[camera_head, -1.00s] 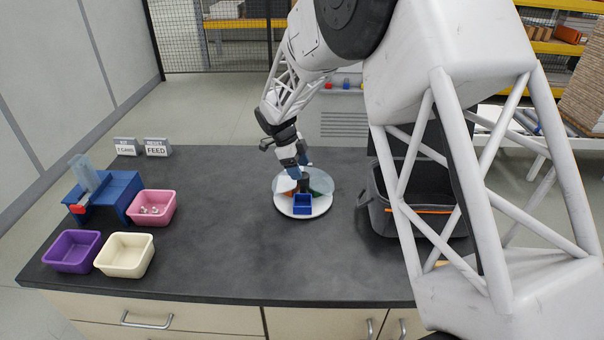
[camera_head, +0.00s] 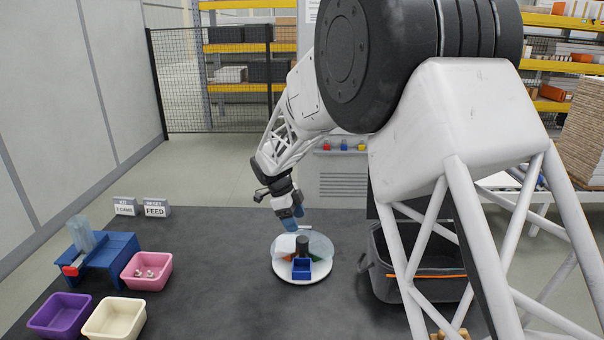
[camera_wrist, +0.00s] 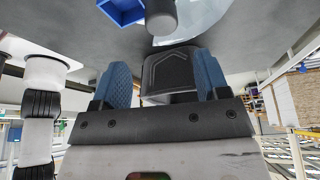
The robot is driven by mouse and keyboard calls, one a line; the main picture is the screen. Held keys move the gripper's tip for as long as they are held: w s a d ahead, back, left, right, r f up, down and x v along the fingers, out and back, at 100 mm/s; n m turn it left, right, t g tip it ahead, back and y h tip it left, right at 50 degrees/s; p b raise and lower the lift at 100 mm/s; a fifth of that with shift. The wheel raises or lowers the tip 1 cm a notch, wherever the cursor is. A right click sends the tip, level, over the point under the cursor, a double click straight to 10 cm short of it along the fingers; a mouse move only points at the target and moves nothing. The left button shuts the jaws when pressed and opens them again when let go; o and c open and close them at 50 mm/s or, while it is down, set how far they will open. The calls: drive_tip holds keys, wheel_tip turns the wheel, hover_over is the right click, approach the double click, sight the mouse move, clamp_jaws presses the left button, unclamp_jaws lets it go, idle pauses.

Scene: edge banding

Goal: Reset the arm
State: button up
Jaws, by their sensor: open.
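My gripper (camera_head: 291,218) hangs just above and behind the round white turntable (camera_head: 285,278) on the dark table. In the wrist view its two blue fingers (camera_wrist: 160,85) stand apart with nothing between them. The turntable carries a blue square bin (camera_head: 301,268), a dark knob (camera_head: 302,245) in the middle and a clear cover. In the wrist view the blue bin (camera_wrist: 122,10) and the grey knob (camera_wrist: 161,18) show at the top edge, apart from the fingers.
At the left stand a blue dispenser (camera_head: 108,257), a pink bin (camera_head: 147,271) with small white pieces, a purple bin (camera_head: 60,314) and a cream bin (camera_head: 115,320). Two label signs (camera_head: 156,208) stand behind. A dark open bag (camera_head: 385,268) sits right of the turntable.

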drive_tip(key=s+d+r+n+t+y, duration=0.1)
drive_tip(key=s+d+r+n, duration=0.4)
drive_tip(key=s+d+r, duration=0.4)
drive_tip(key=s+d+r+n+y, duration=0.1)
drive_tip(key=s+d+r+n, duration=0.45)
drive_tip(key=s, duration=0.65)
drive_tip(key=s+d+n+t+y, duration=0.1)
drive_tip(key=s+d+n, duration=0.3)
drive_tip(key=s, duration=0.8)
drive_tip(key=s+d+n+t+y, duration=0.1)
drive_tip(key=s+d+n, duration=0.3)
drive_tip(key=s, duration=0.8)
drive_tip(key=shift+s+f+n+t, duration=0.15)
drive_tip(key=shift+f+n+t, duration=0.25)
drive_tip(key=shift+n, duration=0.55)
